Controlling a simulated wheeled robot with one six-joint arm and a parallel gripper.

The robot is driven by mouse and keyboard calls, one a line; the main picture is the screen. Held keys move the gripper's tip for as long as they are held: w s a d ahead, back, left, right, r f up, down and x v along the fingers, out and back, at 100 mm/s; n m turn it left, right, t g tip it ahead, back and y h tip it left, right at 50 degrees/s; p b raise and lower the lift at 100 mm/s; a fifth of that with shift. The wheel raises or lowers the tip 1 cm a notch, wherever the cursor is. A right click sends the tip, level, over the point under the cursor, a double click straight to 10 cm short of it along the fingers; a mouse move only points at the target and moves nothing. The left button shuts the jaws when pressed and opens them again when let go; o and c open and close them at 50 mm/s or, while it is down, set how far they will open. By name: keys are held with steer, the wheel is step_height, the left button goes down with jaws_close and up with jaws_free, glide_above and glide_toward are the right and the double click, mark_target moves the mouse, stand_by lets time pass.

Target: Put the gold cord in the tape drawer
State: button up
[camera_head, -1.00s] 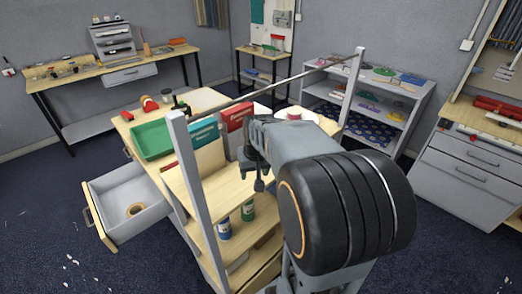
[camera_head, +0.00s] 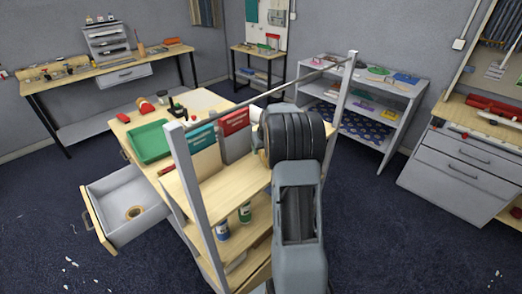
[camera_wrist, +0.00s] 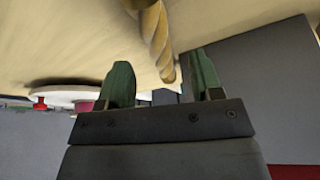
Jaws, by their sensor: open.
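The gold cord (camera_wrist: 158,42) shows in the wrist view as a thick twisted strand coming down from the top edge. Its lower end appears between the green fingertips of my gripper (camera_wrist: 162,82). My gripper is open, with a gap on each side of the cord end; I cannot tell whether they touch. In the head view my arm hides the gripper, and I cannot make out the cord. An open grey drawer (camera_head: 107,192) juts from the left of the workbench, with a roll of tape (camera_head: 134,212) inside.
A wooden shelf rack (camera_head: 215,186) with grey posts and a top bar stands between my arm and the drawer. Binders (camera_head: 235,138) stand on it. A green tray (camera_head: 150,141) lies on the bench. The drawer has free room around the roll.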

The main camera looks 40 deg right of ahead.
steer(key=shift+x, duration=1)
steer(key=shift+c, duration=0.3)
steer(key=c, duration=1)
steer(key=shift+r, duration=0.1)
steer(key=shift+c, duration=0.2)
